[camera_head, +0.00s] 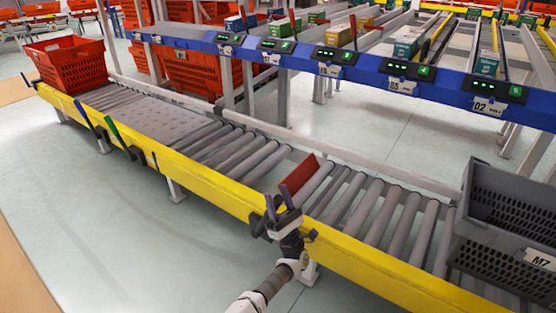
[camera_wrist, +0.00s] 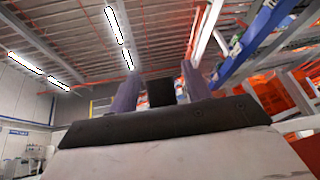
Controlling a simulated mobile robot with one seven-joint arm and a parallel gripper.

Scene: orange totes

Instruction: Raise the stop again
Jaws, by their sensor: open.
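A red stop plate (camera_head: 299,174) stands tilted over the rollers, beside the yellow side rail (camera_head: 215,195) in the head view. My gripper (camera_head: 279,203) is at the outer side of that rail, just left of and below the plate, with its purple fingers pointing up. In the wrist view the fingers of my gripper (camera_wrist: 158,90) stand apart. A black block (camera_wrist: 160,92) shows between them; I cannot tell whether it belongs to the stop. Whether the fingers touch the stop is hidden.
A grey tote (camera_head: 510,225) marked M7 sits at the conveyor's right end, and an orange tote (camera_head: 68,65) at its far left end. A green plate (camera_head: 112,127) and black levers stand on the rail farther left. The rollers between plate and grey tote are empty.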

